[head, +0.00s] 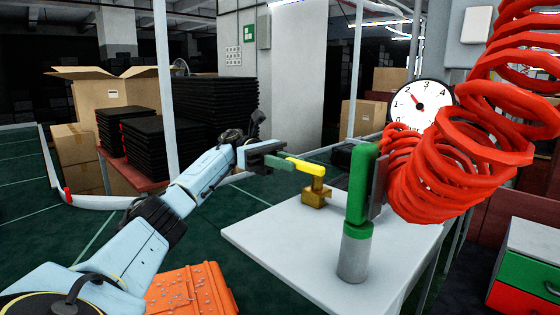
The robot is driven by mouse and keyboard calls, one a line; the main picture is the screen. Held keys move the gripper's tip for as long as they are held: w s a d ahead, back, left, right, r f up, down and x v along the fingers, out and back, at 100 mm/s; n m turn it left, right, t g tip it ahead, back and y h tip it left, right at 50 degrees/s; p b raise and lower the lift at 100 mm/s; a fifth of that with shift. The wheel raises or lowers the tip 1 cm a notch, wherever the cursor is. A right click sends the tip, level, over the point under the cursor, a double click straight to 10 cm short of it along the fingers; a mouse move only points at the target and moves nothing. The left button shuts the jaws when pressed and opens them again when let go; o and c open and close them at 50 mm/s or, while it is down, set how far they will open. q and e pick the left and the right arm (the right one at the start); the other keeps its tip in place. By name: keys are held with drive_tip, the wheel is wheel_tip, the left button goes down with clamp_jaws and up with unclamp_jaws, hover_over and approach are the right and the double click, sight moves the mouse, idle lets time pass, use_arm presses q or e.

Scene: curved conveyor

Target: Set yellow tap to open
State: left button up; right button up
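The yellow tap (306,167) has a flat yellow lever on top of a brass body (316,196). It stands on the light grey tabletop, left of a green and grey upright post. The lever points to the left and slightly away from me. My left gripper (284,158) is at the lever's left end, with a dark part above and a dull green finger beside the lever. It overlaps the lever's end in the picture; I cannot tell whether it touches it or how far its fingers are apart. My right gripper is not in view.
The green and grey post (358,215) stands close right of the tap. The tabletop (290,243) is bare in front. An orange crate (190,290) is below my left arm.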

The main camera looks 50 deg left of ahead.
sight(292, 158)
use_arm(q)
drive_tip(key=o, duration=0.4)
drive_tip(key=shift+w+d+f, duration=0.1)
drive_tip(key=shift+d+f, duration=0.15)
drive_tip(key=shift+d, duration=0.2)
drive_tip(key=shift+w+d+f, duration=0.1)
drive_tip(key=shift+d+f, duration=0.15)
drive_tip(key=shift+d, duration=0.2)
drive_tip(key=shift+s+a, duration=0.1)
drive_tip(key=shift+a, duration=0.2)
wheel_tip(292, 158, up, 10)
drive_tip(key=shift+r+p, duration=0.2)
drive_tip(key=shift+p, duration=0.9)
